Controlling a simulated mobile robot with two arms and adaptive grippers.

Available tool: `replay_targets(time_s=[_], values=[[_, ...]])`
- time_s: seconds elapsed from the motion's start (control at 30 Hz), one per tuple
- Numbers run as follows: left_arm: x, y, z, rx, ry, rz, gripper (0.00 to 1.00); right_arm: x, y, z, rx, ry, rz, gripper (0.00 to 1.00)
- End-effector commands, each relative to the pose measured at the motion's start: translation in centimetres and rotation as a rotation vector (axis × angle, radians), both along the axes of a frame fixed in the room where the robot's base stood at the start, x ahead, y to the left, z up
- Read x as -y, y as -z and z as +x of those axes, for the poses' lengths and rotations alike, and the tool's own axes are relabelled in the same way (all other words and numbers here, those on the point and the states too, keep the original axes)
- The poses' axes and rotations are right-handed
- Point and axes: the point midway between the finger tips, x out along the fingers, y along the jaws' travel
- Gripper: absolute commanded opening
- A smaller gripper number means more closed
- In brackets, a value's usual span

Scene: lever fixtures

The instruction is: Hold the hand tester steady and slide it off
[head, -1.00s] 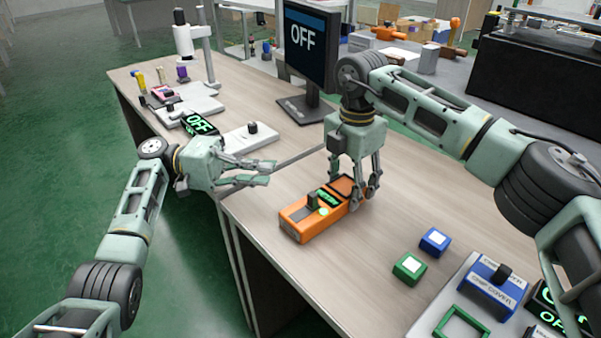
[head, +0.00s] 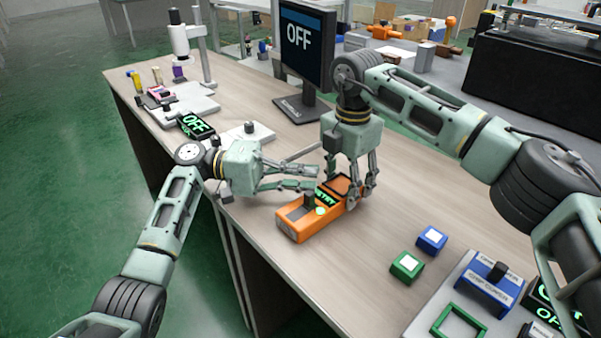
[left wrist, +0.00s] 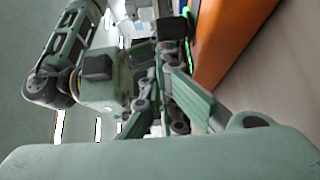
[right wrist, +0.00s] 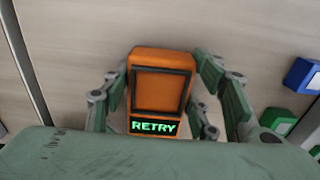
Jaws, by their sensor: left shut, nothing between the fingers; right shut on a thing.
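The orange hand tester (head: 298,222) lies on the wooden table near its front edge. A dark upright slider knob (head: 308,201) and a pale green button (head: 320,211) are on its top. Its display (right wrist: 153,127) reads RETRY in green. My right gripper (head: 362,194) points down and is shut on the tester's far end, with fingers on both sides in the right wrist view. My left gripper (head: 317,178) is shut and empty, its fingertips close beside the tester near the knob. The tester's orange side (left wrist: 225,40) fills the left wrist view's upper right. Contact cannot be told.
A blue block (head: 431,240) and a green block (head: 407,267) stand right of the tester. A panel with a blue chip cover (head: 488,288) is at the lower right. A monitor (head: 307,45) reading OFF stands behind. The table between tester and blocks is clear.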

Motion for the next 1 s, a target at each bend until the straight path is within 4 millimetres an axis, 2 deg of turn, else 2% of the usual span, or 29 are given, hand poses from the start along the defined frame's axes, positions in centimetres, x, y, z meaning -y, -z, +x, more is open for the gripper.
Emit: replay_targets(time_s=[0.17, 0.5, 0.87, 1.0], values=[[-0.4, 0.1, -0.3, 0.001, -0.001, 0.000, 0.00, 0.0, 0.0, 0.0, -0.001, 0.000, -0.001, 0.23], [-3.0, 0.0, -3.0, 0.001, 0.000, 0.001, 0.00, 0.0, 0.0, 0.0, 0.000, 0.002, 0.000, 0.23], [-3.1, 0.0, -3.1, 0.000, 0.004, 0.001, 0.00, 0.2, 0.0, 0.1, 0.003, 0.006, -0.001, 0.23], [-4.2, 0.0, -2.9, -0.001, 0.002, 0.002, 0.00, 0.3, 0.0, 0.2, 0.004, 0.008, -0.002, 0.23]])
